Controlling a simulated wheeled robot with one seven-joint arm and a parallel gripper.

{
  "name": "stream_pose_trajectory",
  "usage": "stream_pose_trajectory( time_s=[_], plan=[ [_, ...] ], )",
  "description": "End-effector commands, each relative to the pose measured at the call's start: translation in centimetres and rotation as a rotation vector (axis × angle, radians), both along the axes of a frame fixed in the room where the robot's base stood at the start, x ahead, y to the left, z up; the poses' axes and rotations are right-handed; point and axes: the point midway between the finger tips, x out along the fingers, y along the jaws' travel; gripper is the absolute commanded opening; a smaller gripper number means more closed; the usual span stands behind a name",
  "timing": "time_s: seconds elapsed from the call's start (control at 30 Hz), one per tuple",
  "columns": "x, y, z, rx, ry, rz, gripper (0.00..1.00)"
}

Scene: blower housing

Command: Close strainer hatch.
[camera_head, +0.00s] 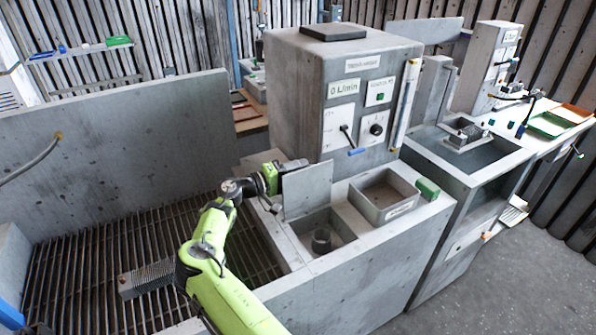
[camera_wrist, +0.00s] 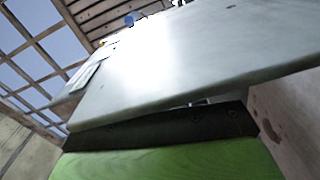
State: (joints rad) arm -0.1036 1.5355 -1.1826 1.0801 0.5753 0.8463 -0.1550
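The strainer hatch (camera_head: 307,190) is a flat grey lid standing upright, open, at the back-left edge of a square opening in the counter. Inside the opening is a short dark cylinder (camera_head: 321,240), the strainer by its look. My gripper (camera_head: 274,182) is behind and left of the lid, close to its left edge; its fingertips are partly hidden, and I cannot tell whether it touches. In the wrist view a broad grey plate (camera_wrist: 190,60), seemingly the lid, fills the middle above a dark bar and a green part. The finger gap does not show.
A grey bin (camera_head: 384,198) and a green block (camera_head: 427,188) sit right of the opening. The control cabinet (camera_head: 340,90) with a blue-handled lever stands behind. A slatted grating (camera_head: 90,270) lies to the left, under my arm, with a tall grey panel behind it.

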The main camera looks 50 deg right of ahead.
Motion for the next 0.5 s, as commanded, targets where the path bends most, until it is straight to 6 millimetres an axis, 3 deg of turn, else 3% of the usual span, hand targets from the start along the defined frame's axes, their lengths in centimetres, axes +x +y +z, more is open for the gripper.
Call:
stream_pose_trajectory(
  time_s=[0.17,0.4,0.5],
  plan=[
    [0.01,0.0,0.0,0.001,0.0,0.0,0.38],
    [0.0,0.02,-0.03,0.001,0.001,-0.001,0.03],
    [-0.01,0.02,-0.1,0.003,0.001,-0.001,0.0]
  ],
)
